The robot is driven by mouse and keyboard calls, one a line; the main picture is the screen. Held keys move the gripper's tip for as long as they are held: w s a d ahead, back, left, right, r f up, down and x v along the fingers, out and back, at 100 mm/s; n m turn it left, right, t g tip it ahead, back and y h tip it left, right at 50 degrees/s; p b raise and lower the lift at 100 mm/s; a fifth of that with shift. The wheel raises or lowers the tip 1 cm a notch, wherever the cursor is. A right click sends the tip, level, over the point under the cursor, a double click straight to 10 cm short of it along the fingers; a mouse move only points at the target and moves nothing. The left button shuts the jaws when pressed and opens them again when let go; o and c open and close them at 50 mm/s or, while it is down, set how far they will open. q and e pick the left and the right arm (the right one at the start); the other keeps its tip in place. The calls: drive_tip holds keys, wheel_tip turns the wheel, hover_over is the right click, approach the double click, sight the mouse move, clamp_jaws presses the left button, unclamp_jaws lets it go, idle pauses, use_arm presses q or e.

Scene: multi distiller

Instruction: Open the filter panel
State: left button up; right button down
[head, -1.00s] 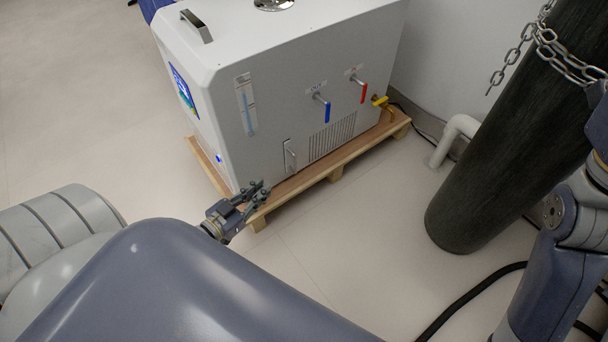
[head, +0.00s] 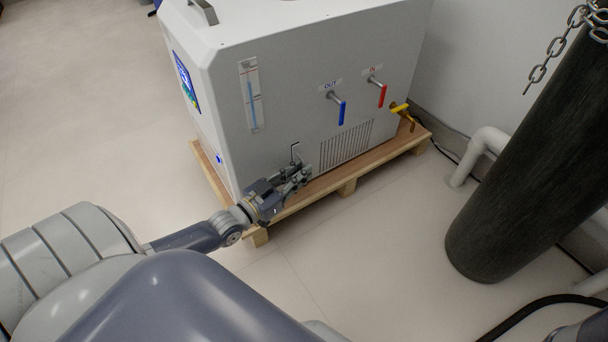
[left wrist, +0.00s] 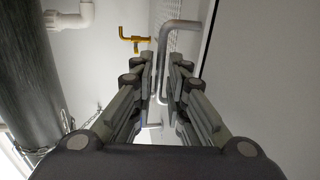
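The white distiller unit (head: 290,70) stands on a wooden pallet. The filter panel is low on its side, left of the vent grille (head: 345,146), and is mostly hidden by my left gripper (head: 298,174). The thin bent metal handle (head: 294,150) of the panel shows just above the gripper. In the left wrist view the grey handle (left wrist: 163,60) runs between the fingers of my left gripper (left wrist: 161,78). The fingers are apart, with gaps beside the handle, so no firm grip shows. My right gripper is out of view.
A blue lever (head: 342,112) and a red lever (head: 382,95) stick out above the grille, with a yellow valve (head: 400,108) to their right. The pallet (head: 347,187) edge lies below the gripper. A dark cylinder (head: 520,170) stands at right. The floor between is clear.

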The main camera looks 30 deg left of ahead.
use_arm(q)
drive_tip(key=shift+w+d, duration=0.2)
drive_tip(key=shift+w, duration=0.65)
clamp_jaws()
